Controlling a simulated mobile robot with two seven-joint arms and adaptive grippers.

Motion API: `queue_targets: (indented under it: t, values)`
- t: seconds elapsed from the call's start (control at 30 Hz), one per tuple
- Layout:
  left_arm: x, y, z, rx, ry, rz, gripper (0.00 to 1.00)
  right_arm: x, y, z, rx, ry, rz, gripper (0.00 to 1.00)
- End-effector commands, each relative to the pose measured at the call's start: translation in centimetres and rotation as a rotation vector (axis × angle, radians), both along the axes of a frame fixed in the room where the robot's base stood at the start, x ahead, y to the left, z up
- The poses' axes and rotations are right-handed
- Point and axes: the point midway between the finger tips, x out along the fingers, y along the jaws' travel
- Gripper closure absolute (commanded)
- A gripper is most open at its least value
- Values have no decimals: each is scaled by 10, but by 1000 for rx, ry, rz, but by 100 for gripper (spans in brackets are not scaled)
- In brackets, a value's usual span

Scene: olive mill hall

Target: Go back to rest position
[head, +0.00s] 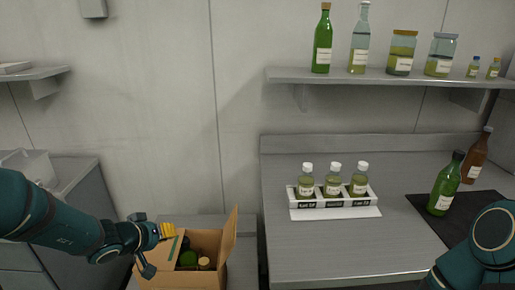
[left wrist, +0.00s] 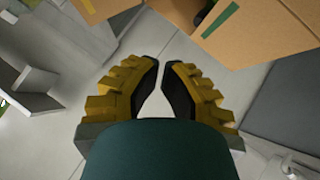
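My left gripper (head: 172,231) is at the lower left of the head view, just above the left rim of an open cardboard box. In the left wrist view its yellow-ribbed fingers (left wrist: 162,64) have their tips close together, with a thin gap and only floor behind them. It holds nothing. My right arm (head: 482,246) shows at the lower right edge of the head view, beside the counter. Its gripper is out of the picture.
The cardboard box (head: 229,247) holds several dark and green things. A white rack (head: 335,202) with three bottles stands on the steel counter (head: 300,250). A shelf (head: 380,78) carries bottles and jars.

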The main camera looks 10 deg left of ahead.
Motion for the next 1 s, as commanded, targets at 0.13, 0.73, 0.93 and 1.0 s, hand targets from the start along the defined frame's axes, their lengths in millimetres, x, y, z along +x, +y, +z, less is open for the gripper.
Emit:
queue_targets:
  t: [0.13, 0.73, 0.93, 1.0]
  values:
    - [-9, -23, -29, -13, 114, -46, 100, 0, 0, 0, 0, 0, 0, 44]
    - [-118, -162, -215, 164, 707, -286, 100, 0, 0, 0, 0, 0, 0, 44]
    - [-134, -216, -238, 109, 661, -354, 100, 0, 0, 0, 0, 0, 0, 44]
    - [-137, -230, -241, 78, 646, -370, 100, 0, 0, 0, 0, 0, 0, 44]
